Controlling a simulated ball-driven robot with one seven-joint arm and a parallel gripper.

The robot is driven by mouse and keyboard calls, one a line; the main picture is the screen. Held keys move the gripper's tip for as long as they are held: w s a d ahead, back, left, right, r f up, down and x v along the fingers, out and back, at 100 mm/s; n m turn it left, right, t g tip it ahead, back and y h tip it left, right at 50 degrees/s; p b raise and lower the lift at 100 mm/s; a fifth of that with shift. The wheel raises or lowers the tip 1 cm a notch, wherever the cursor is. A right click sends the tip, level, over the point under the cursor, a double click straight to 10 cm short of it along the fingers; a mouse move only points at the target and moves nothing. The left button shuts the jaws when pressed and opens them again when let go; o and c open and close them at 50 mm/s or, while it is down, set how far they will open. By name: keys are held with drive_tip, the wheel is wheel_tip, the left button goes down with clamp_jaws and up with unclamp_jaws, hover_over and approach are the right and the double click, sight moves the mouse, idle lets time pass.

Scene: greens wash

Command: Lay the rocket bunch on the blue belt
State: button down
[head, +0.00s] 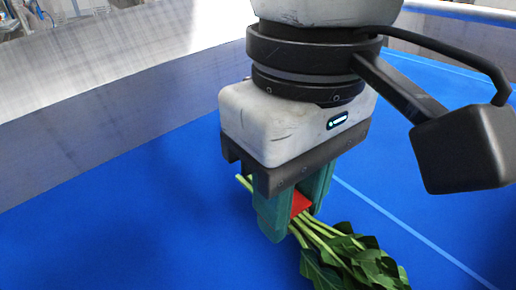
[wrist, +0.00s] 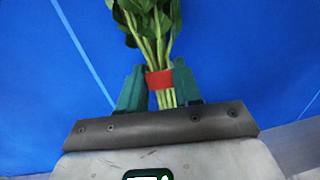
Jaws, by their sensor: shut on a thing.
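The rocket bunch (head: 345,258) has dark green leaves and pale stems bound by a red band. My gripper (head: 288,215) has green fingers and is shut on the bunch at the red band. In the wrist view the bunch (wrist: 151,25) points away from my gripper (wrist: 157,88), with the cut stem ends between the fingers. The blue belt (head: 130,225) spreads beneath the bunch, and it fills most of the wrist view (wrist: 250,50). I cannot tell whether the leaves touch the belt.
A grey metal side wall (head: 90,150) runs along the belt's far left edge. A pale line (head: 400,235) crosses the belt at the right. The belt to the left of my gripper is bare.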

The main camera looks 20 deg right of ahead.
drive_tip(key=c, duration=0.8)
unclamp_jaws()
wheel_tip(320, 180, up, 12)
drive_tip(key=shift+r, duration=0.1)
